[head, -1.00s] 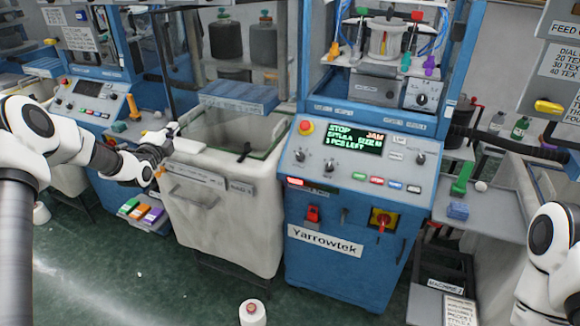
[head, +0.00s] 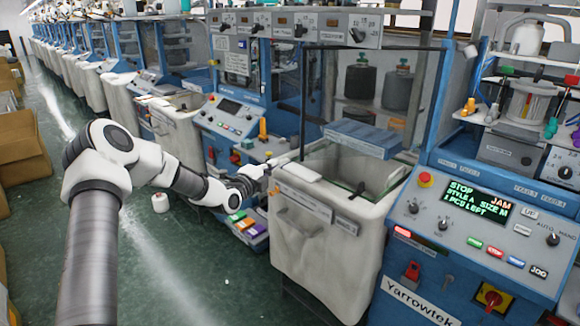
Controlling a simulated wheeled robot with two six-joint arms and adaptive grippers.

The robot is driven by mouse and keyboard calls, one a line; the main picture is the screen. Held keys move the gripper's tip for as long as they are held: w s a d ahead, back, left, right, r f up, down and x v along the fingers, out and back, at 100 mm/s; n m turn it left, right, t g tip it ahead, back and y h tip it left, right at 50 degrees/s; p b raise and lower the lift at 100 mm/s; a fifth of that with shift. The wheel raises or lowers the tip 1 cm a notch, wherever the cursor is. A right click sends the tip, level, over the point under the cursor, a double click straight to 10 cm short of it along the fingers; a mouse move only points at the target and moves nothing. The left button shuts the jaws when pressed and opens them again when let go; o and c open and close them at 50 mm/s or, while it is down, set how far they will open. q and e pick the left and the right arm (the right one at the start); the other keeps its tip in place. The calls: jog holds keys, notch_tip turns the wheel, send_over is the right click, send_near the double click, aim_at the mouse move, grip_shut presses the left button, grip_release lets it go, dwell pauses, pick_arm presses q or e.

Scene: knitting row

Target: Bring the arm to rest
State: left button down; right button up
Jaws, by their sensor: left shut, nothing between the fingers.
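My left arm reaches in from the left, and my left gripper (head: 262,170) is shut and empty. It is beside the upper left corner of a white fabric-sided bin (head: 305,250), close to its rim; I cannot tell whether it touches. The right gripper is not in view.
A blue Yarrowtek machine (head: 430,262) with a lit JAM display (head: 474,202) stands right of the bin. A blue slab (head: 362,138) lies at the bin's back.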

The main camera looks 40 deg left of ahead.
pick_arm(q)
jog(key=s+d+f+m+g+h+b, duration=0.1)
jog(key=s+d+f+m+g+h, duration=0.2)
jog(key=d+f, duration=1)
jog(key=s+d+f+m+g+h+b, duration=0.15)
jog(key=s+d+f+g, duration=0.25)
jog(key=d+f, duration=0.9)
jog(key=s+d+f+n+g+b, duration=0.1)
jog(key=s+d+f+n+g, duration=0.2)
jog(key=s+d+f, duration=0.4)
jog(key=s+d+f+n+g, duration=0.3)
jog(key=s+f, duration=0.2)
jog(key=s, duration=0.5)
jog(key=s+n+g+y, duration=0.1)
jog(key=s+n+g, duration=0.3)
jog(key=s+n, duration=1.1)
jog(key=shift+s+g, duration=0.3)
jog(key=shift+s, duration=0.65)
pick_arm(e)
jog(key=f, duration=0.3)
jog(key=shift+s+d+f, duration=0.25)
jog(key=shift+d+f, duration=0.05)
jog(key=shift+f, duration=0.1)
